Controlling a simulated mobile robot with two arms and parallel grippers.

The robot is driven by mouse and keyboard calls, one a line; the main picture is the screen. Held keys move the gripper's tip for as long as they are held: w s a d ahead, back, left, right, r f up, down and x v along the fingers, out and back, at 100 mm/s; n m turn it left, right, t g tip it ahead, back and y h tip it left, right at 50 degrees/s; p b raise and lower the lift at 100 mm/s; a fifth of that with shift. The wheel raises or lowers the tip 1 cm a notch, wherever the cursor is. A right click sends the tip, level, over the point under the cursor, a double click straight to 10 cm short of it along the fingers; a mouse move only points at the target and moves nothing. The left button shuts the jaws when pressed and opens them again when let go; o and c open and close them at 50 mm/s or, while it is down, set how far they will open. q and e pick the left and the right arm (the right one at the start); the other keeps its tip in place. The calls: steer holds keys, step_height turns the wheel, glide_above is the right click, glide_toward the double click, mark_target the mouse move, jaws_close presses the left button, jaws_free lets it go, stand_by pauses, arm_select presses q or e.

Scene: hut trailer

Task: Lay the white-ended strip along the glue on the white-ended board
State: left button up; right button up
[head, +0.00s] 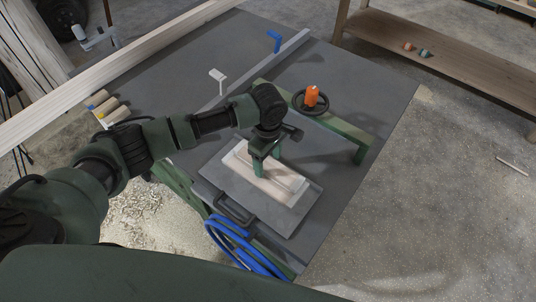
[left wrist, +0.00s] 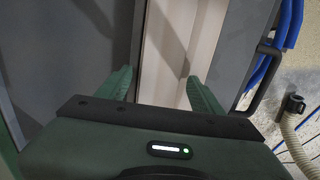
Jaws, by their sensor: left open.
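A pale wooden board (head: 246,179) lies on a grey plate (head: 288,222) near the front of the grey table. A lighter strip-like piece (head: 287,180) appears to lie lengthwise on it; I cannot make out glue or white ends. My left gripper (head: 265,170) points down over the board and hides part of it. In the left wrist view its two green fingers (left wrist: 162,90) stand apart, with pale wood (left wrist: 185,45) running between them. I cannot tell whether they touch it. My right gripper is not in view.
A green frame (head: 335,133) with a handwheel and orange knob (head: 312,96) stands behind the plate. Blue hose (head: 232,240) hangs at the front edge.

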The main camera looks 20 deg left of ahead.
mark_target(268, 163)
arm_select(q)
step_height(268, 163, up, 12)
steer(key=b, duration=0.1)
stand_by(0.7)
